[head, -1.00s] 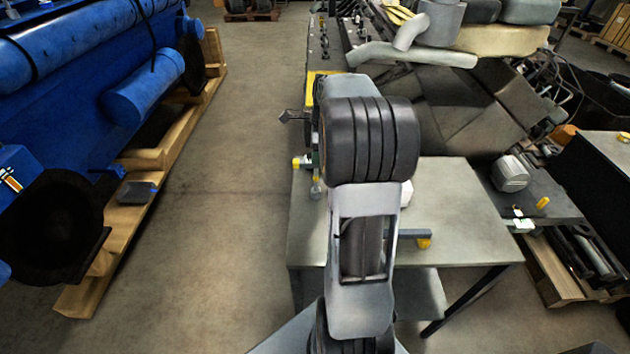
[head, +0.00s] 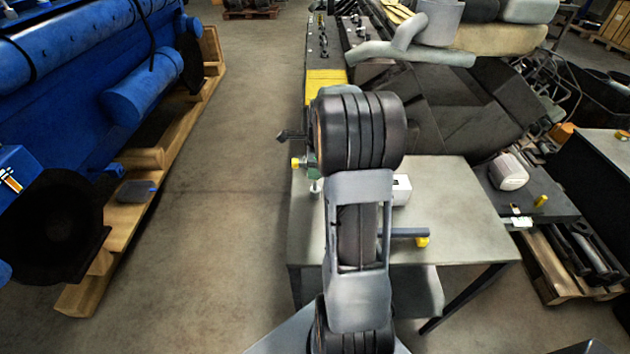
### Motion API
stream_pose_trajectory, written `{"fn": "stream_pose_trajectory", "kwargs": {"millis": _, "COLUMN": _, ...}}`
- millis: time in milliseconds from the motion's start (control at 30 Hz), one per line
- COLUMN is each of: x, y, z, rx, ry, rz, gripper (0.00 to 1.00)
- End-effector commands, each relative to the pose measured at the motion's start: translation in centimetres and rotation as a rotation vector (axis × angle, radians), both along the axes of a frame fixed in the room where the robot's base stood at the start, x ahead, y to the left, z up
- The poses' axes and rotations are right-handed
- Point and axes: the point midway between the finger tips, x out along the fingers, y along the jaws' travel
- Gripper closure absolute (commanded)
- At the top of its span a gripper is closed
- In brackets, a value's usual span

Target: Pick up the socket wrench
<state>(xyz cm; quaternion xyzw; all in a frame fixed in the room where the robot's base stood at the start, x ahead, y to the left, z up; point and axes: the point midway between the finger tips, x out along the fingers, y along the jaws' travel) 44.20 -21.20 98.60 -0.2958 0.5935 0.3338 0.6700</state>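A grey-blue bar with a yellow end (head: 408,233) lies on the metal table (head: 465,205), just right of my arm, which covers its left part. It may be the socket wrench; I cannot tell for sure. My gripper is mostly hidden behind my own arm. A small dark piece (head: 289,135) sticking out left of the arm may be part of it. I cannot see its fingertips or whether it holds anything.
A white box (head: 401,190) stands on the table behind the bar. A small yellow-ended item (head: 298,163) is at the table's left edge. A blue engine (head: 80,80) rests on a wooden pallet at left. The floor between is clear.

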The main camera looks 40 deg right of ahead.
Motion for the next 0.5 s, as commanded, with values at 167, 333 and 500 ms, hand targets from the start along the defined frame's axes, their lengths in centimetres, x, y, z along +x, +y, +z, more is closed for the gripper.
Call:
{"fn": "stream_pose_trajectory", "kwargs": {"millis": 167, "x": 0.00, "y": 0.00, "z": 0.02, "rx": 0.000, "ry": 0.000, "rz": 0.000, "gripper": 0.73}}
{"fn": "stream_pose_trajectory", "kwargs": {"millis": 333, "x": 0.00, "y": 0.01, "z": 0.03, "rx": 0.000, "ry": 0.000, "rz": 0.000, "gripper": 0.89}}
{"fn": "stream_pose_trajectory", "kwargs": {"millis": 500, "x": 0.01, "y": -0.01, "z": 0.04, "rx": 0.000, "ry": 0.000, "rz": 0.000, "gripper": 1.00}}
